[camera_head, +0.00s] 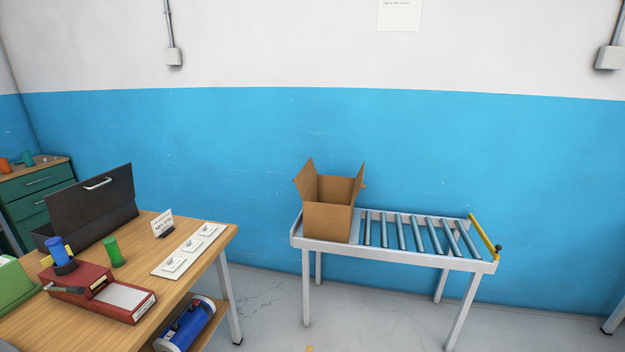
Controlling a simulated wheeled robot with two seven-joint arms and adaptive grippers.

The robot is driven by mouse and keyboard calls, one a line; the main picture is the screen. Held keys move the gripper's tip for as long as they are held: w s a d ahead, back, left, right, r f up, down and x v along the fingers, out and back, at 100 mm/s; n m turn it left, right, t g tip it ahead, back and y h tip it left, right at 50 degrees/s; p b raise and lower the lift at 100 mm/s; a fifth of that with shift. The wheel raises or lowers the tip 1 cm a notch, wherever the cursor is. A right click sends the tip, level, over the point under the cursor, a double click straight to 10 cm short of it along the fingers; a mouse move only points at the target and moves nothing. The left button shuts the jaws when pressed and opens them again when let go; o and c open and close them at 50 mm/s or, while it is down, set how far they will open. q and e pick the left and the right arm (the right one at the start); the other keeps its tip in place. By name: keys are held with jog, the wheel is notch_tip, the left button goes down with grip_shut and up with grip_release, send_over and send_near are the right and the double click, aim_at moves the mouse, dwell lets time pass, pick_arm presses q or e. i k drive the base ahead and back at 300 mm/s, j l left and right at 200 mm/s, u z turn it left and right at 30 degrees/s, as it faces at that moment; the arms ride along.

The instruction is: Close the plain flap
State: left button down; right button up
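An open cardboard box (327,221) stands upright on the left end of a roller conveyor (483,266). Its left flap (304,180) stands up and leans outward. Its right flap (359,181) also stands up, seen nearly edge-on. No marking shows on either flap at this size, so I cannot tell which one is plain. The inside looks empty as far as I can see; the bottom is hidden by the front wall. Neither of my grippers is in view.
A wooden table (215,246) at left holds a dark case with raised lid (92,205), a red tray (127,312), a green cylinder (111,251) and a white switch panel (190,250). A blue cylinder (186,327) lies below. Floor between table and conveyor is clear.

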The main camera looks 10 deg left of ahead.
aim_at(303, 180)
jog(key=i+j+z, duration=0.3)
jog(key=j, duration=0.3)
jog(key=i+j+z, duration=0.2)
jog(key=i+j, duration=0.05)
jog(key=j, duration=0.05)
